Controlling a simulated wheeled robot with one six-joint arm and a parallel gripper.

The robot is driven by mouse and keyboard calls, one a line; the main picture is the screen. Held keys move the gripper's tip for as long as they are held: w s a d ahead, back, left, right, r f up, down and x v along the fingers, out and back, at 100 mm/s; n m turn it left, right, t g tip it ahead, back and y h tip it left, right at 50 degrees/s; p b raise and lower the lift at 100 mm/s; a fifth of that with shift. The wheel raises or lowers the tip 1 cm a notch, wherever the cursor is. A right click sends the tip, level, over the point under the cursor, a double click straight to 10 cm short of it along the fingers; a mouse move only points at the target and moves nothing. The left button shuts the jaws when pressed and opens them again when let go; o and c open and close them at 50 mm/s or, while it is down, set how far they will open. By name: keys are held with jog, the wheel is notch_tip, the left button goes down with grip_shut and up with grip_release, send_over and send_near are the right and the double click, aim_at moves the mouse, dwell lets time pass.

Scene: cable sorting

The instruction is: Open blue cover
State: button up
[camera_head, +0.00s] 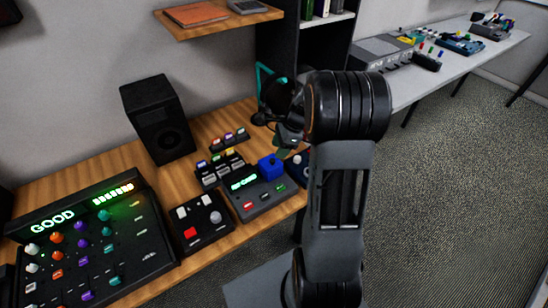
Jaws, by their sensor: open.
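The blue cover (269,167) is a small blue box shape on the back right of a grey device (248,207) on the wooden desk. It looks closed, and what is under it is hidden. The device has a lit green display, a red button and a green button. My arm reaches in from the lower right. My gripper (284,130) is above and behind the blue cover, apart from it. Its fingers are small and partly hidden by my wrist, but it looks open and empty.
A dark blue box (298,163) with a white knob stands right of the cover. A black speaker (158,120) and a lit "GOOD" panel (93,245) stand farther left.

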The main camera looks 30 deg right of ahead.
aim_at(272, 160)
jog(key=shift+x, duration=2.55)
jog(key=shift+c, duration=0.4)
grip_shut()
